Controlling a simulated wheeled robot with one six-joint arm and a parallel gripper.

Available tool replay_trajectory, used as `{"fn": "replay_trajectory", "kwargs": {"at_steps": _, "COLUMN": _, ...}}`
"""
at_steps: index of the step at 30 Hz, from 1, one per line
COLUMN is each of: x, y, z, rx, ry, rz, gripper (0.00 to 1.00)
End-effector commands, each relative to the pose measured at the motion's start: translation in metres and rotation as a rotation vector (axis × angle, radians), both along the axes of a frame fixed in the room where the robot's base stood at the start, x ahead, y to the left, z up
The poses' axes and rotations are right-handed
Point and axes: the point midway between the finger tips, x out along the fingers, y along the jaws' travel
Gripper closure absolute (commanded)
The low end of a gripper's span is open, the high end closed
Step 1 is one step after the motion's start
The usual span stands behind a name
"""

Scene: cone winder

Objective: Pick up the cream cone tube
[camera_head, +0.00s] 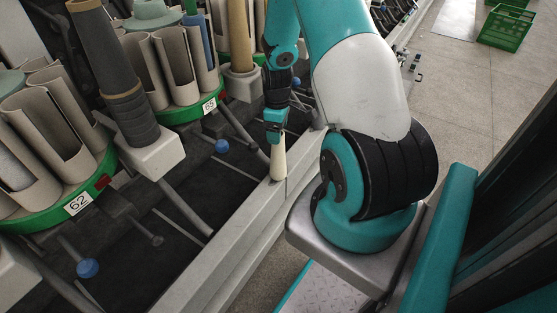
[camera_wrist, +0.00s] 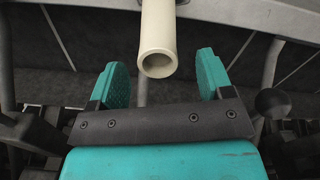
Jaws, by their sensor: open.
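The cream cone tube (camera_head: 278,163) stands upright on or beside the grey machine rail, below my gripper (camera_head: 276,122). In the wrist view the cream tube (camera_wrist: 158,40) shows its open round end toward me, just beyond and between the two teal fingers. My gripper (camera_wrist: 161,80) is open, with one finger on each side of the tube's line. I see no finger touching the tube. The tube's far end is cut off by the top edge of the wrist view.
Green round magazines numbered 62 (camera_head: 78,203) and 65 (camera_head: 209,105) hold several beige tube holders at the left. A dark cone (camera_head: 105,70) stands on a grey block beside them. Blue knobs (camera_head: 88,267) stick out below. A green crate (camera_head: 505,28) is on the floor at upper right.

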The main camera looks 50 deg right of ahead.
Motion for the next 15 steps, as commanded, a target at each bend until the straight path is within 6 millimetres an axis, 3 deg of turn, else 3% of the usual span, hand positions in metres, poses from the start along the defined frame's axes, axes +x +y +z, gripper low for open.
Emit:
{"fn": "replay_trajectory", "kwargs": {"at_steps": 9, "x": 0.003, "y": -0.001, "z": -0.047, "rx": 0.001, "ry": 0.002, "rz": 0.0, "gripper": 0.27}}
{"fn": "replay_trajectory", "kwargs": {"at_steps": 15, "x": 0.003, "y": -0.001, "z": -0.049, "rx": 0.0, "ry": 0.0, "rz": 0.0, "gripper": 0.27}}
